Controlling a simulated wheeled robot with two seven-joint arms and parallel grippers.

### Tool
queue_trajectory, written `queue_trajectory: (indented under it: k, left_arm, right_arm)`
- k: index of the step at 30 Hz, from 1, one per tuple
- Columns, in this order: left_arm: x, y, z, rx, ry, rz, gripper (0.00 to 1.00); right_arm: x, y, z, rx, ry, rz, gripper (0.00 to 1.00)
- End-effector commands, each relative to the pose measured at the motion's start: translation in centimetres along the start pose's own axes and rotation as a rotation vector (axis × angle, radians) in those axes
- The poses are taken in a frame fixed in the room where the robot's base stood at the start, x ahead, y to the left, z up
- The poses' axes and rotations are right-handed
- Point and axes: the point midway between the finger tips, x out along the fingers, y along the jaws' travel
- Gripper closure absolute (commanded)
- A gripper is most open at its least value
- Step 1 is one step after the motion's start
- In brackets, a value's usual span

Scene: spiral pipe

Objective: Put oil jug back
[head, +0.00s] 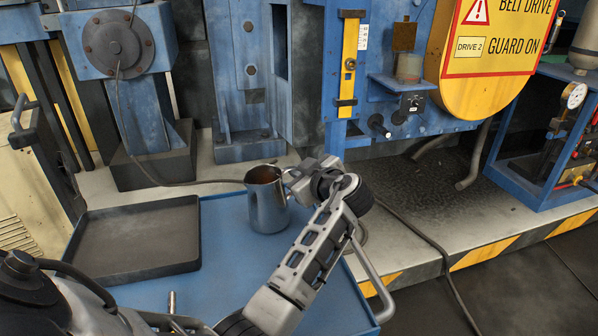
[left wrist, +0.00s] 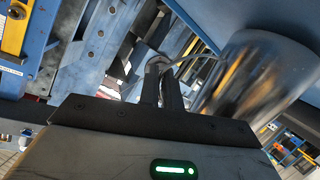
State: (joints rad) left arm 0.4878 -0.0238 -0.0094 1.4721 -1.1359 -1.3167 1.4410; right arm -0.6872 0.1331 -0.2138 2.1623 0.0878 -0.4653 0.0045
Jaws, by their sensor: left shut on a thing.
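The oil jug (head: 268,203) is a shiny metal pitcher with brown liquid visible at its open top. It stands upright at the blue tray surface (head: 222,262); I cannot tell whether its base touches it. My left gripper (head: 290,180) is at the jug's right side, shut on its handle. In the left wrist view the fingers (left wrist: 163,85) close on the handle beside the shiny jug body (left wrist: 262,78). The handle is mostly hidden by the gripper in the head view. My right gripper does not show.
A dark, empty, shallow tray (head: 137,238) lies left of the jug. Blue machinery (head: 250,80) and a yellow belt guard (head: 500,50) stand behind. A dark cable (head: 435,245) runs along the floor at the right. Blue surface in front of the jug is clear.

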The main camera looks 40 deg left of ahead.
Motion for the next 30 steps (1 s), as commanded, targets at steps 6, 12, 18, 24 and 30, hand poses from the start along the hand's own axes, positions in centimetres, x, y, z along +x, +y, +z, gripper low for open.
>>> queue_trajectory:
  k: [6, 12, 18, 24, 30]
  left_arm:
    - [0.1, -0.1, 0.2, 0.000, 0.002, 0.001, 1.00]
    - [0.1, -0.1, 0.3, -0.001, 0.002, 0.001, 0.81]
    - [0.1, -0.1, 0.4, 0.000, 0.001, 0.001, 0.69]
    - [0.1, -0.2, 0.5, 0.000, -0.001, -0.001, 0.69]
    - [-2.5, 0.4, 0.5, -0.004, -0.003, -0.001, 0.69]
  right_arm:
    - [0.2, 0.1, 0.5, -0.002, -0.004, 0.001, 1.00]
    - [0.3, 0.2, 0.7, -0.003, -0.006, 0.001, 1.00]
    - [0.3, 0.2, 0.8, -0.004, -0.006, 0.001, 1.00]
    - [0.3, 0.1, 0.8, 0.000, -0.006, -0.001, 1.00]
    - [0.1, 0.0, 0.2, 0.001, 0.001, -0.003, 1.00]
